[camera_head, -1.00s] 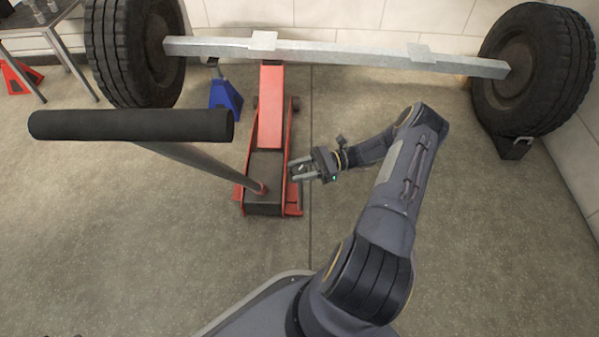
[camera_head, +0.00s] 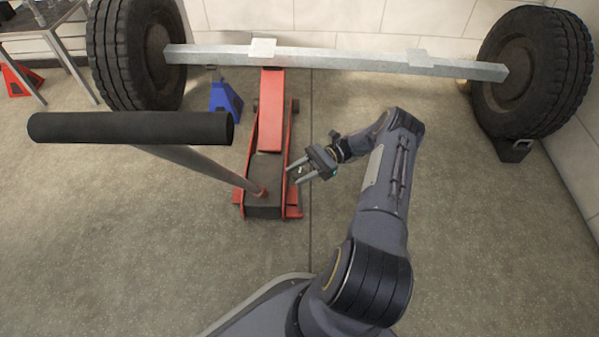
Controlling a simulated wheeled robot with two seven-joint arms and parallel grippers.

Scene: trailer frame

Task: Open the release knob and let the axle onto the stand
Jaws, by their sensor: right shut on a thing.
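The axle (camera_head: 340,58) is a grey square beam between two black tyres. Its left part lies over the raised end of the red floor jack (camera_head: 270,125). The blue stand (camera_head: 226,99) is under the axle, left of the jack; its top meets the beam's lower edge in the picture, but I cannot tell whether they touch. My right gripper (camera_head: 294,176) is at the jack's right side near its rear, shut on what seems to be the release knob, which is too small and covered to make out. My left gripper is not in view.
The jack's long handle with a black grip (camera_head: 130,128) leans across the left foreground. A dark chock (camera_head: 515,150) sits by the right tyre (camera_head: 530,72). A red stand (camera_head: 18,78) and a metal table (camera_head: 45,35) are far left. Floor right of my arm is clear.

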